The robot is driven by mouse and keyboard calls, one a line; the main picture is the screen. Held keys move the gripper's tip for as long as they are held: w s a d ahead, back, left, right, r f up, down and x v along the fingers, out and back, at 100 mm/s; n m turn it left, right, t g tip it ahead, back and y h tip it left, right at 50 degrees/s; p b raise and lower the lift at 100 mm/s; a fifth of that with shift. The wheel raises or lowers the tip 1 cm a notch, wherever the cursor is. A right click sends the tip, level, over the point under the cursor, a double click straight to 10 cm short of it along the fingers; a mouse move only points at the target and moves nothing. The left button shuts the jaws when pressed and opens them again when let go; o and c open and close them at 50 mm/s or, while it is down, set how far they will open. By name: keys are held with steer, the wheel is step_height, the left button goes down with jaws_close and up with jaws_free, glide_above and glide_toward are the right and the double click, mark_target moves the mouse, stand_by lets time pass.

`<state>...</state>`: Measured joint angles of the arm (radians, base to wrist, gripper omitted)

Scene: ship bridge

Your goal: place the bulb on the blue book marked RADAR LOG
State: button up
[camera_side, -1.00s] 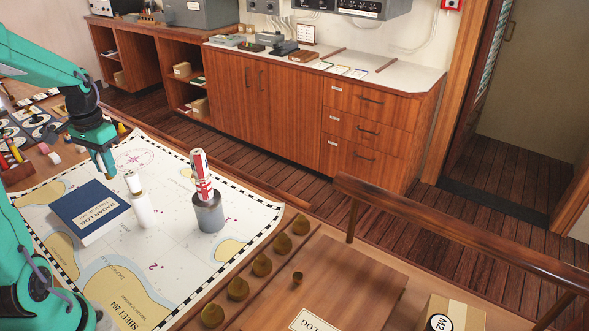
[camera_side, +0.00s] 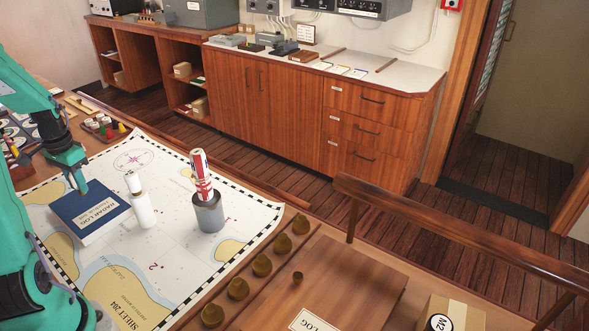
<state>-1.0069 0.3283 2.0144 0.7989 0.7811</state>
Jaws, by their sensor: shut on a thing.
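The blue book (camera_side: 88,209) marked RADAR LOG lies flat on the chart, at the left of the side view. My gripper (camera_side: 80,186) points down at the book's far edge, with its tips at or just above the cover. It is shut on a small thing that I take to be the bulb. The bulb itself is hidden or too small to make out at the fingertips. I cannot tell whether it touches the book.
A grey cup (camera_side: 209,213) holding a red-and-white roll (camera_side: 201,175) stands further right. The chart (camera_side: 170,262) is clear in front. Small items crowd the table's far left.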

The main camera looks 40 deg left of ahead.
steer(key=shift+f, duration=2.05)
steer(key=shift+f, duration=0.15)
steer(key=o, duration=1)
steer(key=shift+c, duration=0.2)
step_height(320, 180, up, 12)
steer(key=shift+r, duration=0.2)
